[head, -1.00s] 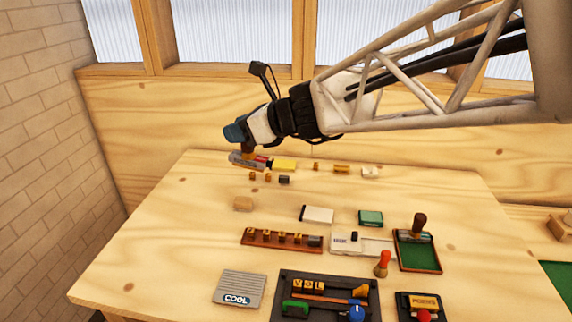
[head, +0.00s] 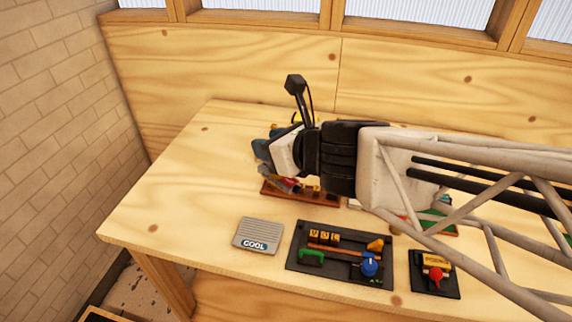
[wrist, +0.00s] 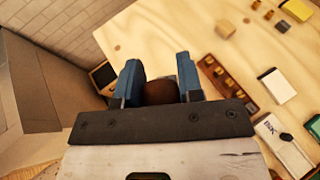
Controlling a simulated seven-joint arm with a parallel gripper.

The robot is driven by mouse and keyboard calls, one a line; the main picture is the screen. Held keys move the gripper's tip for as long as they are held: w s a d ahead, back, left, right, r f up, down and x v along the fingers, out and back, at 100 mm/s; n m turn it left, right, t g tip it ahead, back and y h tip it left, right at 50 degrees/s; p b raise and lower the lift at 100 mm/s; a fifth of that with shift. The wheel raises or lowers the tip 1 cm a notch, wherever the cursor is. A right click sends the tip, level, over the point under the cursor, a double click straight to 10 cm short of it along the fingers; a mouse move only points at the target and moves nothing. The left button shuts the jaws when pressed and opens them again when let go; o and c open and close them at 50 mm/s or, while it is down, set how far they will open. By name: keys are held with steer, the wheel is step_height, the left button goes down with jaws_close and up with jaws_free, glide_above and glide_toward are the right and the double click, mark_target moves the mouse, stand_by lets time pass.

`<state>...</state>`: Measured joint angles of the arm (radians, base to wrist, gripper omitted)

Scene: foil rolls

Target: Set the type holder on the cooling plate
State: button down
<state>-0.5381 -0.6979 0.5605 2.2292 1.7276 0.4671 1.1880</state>
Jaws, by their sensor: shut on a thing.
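The type holder (head: 278,181) has a grey and red body and is held by my gripper (head: 262,152), above the table near the left end of the brown rack. In the wrist view, the holder's round brown handle (wrist: 160,92) sits between the two blue fingers of my gripper (wrist: 159,78); its body is hidden below. The cooling plate (head: 258,231) is a grey ribbed plate marked COOL, lying flat and empty near the table's front edge. It is below and slightly left of the holder in the head view, with a gap between them. I do not make it out in the wrist view.
The brown rack (head: 328,196) with brass pieces is partly behind the holder. A dark tray (head: 300,266) with letters and tools lies right of the plate, and a black stand (head: 436,287) with a red knob farther right. The table left of the plate is clear.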

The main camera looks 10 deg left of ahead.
steer(key=s+d+f+m+t+h, duration=0.1)
steer(key=s+d+f, duration=0.2)
steer(key=s+f, duration=0.2)
steer(key=s+d+f+m+t+h, duration=0.1)
steer(key=s+d+f, duration=0.3)
steer(key=f, duration=0.6)
steer(key=shift+s+d+m+t, duration=0.15)
steer(key=shift+s+m+t, duration=0.25)
steer(key=shift+s+m, duration=0.15)
steer(key=shift+f, duration=0.1)
stand_by(0.4)
steer(key=w+a+f, duration=0.1)
steer(key=w+a, duration=0.8)
steer(key=w, duration=0.2)
steer(key=shift+w+a+f, duration=0.2)
steer(key=shift+w+a, duration=0.2)
steer(key=shift+w+a+f, duration=0.1)
steer(key=shift+w+f, duration=0.05)
steer(key=shift+f, duration=0.75)
steer(key=shift+w+a+f, duration=0.1)
steer(key=shift+f, duration=0.8)
steer(key=shift+f, duration=0.15)
